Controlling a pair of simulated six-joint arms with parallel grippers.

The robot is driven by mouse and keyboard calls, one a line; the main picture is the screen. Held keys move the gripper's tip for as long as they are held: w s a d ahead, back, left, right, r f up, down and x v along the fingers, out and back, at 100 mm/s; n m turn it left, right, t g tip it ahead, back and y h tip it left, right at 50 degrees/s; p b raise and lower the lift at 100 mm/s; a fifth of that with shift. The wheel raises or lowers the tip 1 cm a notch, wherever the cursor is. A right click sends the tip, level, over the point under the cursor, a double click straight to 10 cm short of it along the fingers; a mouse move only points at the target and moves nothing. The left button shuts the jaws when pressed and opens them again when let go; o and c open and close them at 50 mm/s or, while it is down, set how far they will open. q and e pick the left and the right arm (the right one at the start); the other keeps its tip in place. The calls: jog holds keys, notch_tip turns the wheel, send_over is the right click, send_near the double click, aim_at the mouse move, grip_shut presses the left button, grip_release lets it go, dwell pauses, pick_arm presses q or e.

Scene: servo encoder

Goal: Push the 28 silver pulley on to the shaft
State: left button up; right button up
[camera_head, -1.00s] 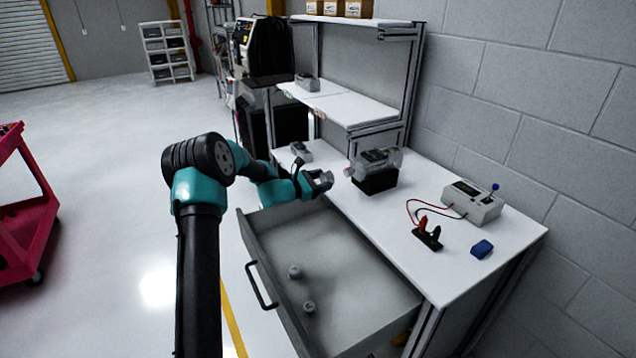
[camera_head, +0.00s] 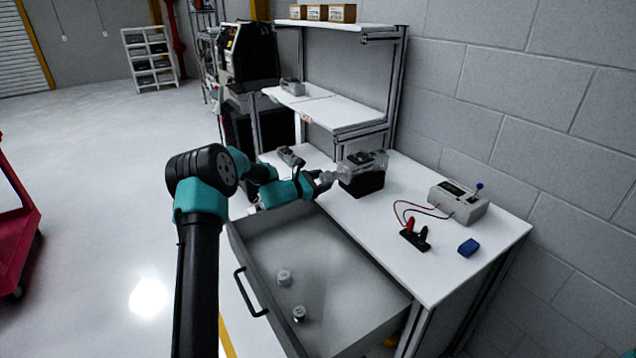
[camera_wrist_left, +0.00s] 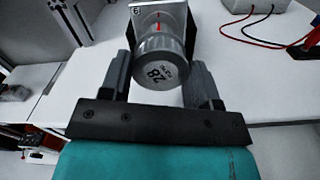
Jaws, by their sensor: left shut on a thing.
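A silver round pulley (camera_wrist_left: 160,62) marked 28 sits between the two fingers of my left gripper (camera_head: 322,180) in the left wrist view. The left gripper is shut on it. Right beyond the pulley is the servo encoder's pale square face (camera_wrist_left: 150,13) with a red mark. In the head view the grey servo (camera_head: 364,162) rests on a black block (camera_head: 366,186) on the bench, and the gripper is at its left end. The shaft is hidden behind the pulley, and I cannot tell how far the pulley is on it. My right gripper is out of view.
Below the arm is an open grey drawer (camera_head: 345,275) with two small round parts (camera_head: 284,277) in it. On the white bench are a meter box (camera_head: 459,202) with wires, red and black clips (camera_head: 414,233) and a blue block (camera_head: 468,247).

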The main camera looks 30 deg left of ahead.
pick_arm(q)
jog(key=shift+w+d, duration=0.2)
jog(key=shift+w, duration=0.25)
dwell(0.4)
jog(key=o, duration=1.1)
jog(key=shift+c, duration=0.3)
jog(key=shift+v, duration=1.65)
jog(key=v, duration=0.5)
jog(key=shift+s+a, duration=0.15)
jog(key=shift+s, duration=0.2)
